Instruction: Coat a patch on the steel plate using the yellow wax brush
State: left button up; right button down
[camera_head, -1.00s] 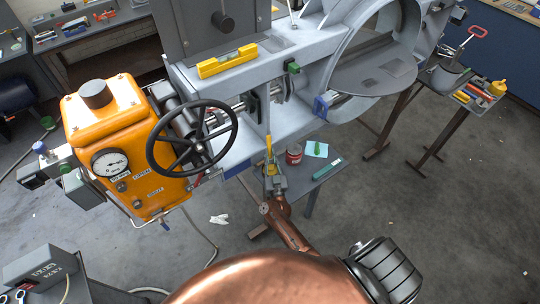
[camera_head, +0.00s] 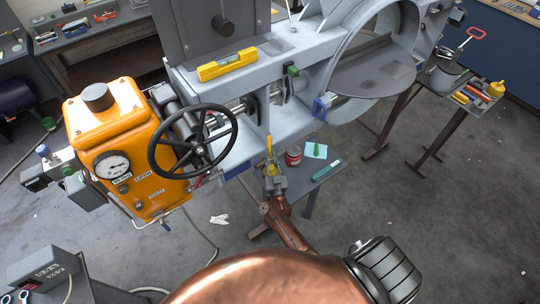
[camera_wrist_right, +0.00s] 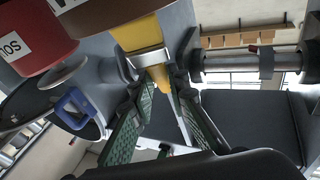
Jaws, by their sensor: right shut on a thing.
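My right gripper (camera_head: 271,178) is shut on the yellow wax brush (camera_head: 269,147), which stands roughly upright above it in the head view. In the right wrist view the brush (camera_wrist_right: 139,32) shows its yellow body and a bright metal band between the green-padded fingers (camera_wrist_right: 160,118). My left gripper is not in view.
A small table (camera_head: 325,184) beside the gripper holds a red tin (camera_head: 293,157), a pale blue sheet (camera_head: 322,151) and a teal bar (camera_head: 326,171). A black handwheel (camera_head: 160,135) and an orange gearbox (camera_head: 112,128) stand to the left. A yellow level (camera_head: 227,64) lies on the frame.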

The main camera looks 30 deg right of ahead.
aim_at(270, 147)
jog(key=shift+a+r+p, duration=0.15)
jog(key=shift+r+p, duration=2.3)
jog(key=shift+r, duration=0.5)
jog(key=shift+f, duration=0.1)
